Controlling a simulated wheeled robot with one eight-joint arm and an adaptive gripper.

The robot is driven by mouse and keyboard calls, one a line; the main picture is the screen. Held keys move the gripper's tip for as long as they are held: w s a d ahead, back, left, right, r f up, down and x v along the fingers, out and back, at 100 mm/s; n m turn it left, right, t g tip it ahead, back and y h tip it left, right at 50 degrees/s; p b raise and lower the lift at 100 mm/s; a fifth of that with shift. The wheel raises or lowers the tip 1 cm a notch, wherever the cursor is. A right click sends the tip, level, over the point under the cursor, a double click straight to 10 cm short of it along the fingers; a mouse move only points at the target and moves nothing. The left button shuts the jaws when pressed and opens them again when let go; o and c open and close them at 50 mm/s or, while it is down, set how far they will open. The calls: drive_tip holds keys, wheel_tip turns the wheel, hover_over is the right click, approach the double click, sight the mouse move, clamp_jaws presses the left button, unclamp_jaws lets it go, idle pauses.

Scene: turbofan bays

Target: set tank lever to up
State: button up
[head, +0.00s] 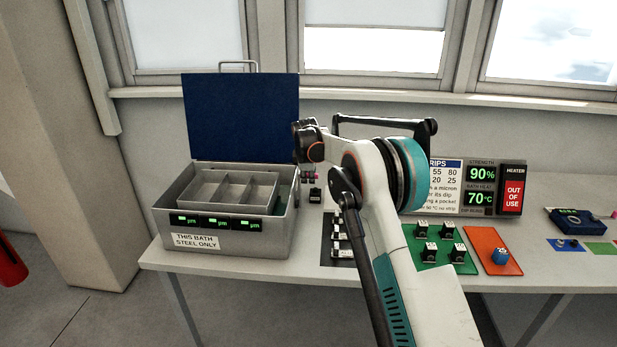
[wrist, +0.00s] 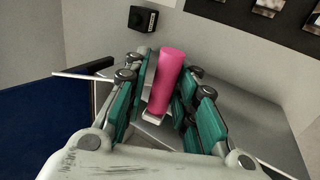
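The tank is a grey steel bath (head: 225,240) at the left of the bench, with its dark blue lid (head: 240,115) raised. In the wrist view a bright pink lever handle (wrist: 168,78) stands between the two teal-padded fingers of my gripper (wrist: 170,68), above a small pale mount at its base. The fingers are spread on both sides of it, with a narrow gap on its left; contact on its right is unclear. In the head view my gripper (head: 308,145) is at the bath's right side, and the lever is mostly hidden behind it.
A small black block (head: 315,195) stands just right of the bath. A dark mat with pieces (head: 340,235), a green tray (head: 432,262) and an orange tray (head: 492,252) lie farther right. Display panels (head: 480,187) stand behind them. The raised lid is close left of my gripper.

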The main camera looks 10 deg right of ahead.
drive_tip(key=shift+o, duration=0.5)
drive_tip(key=shift+f, duration=0.1)
drive_tip(key=v, duration=1.2)
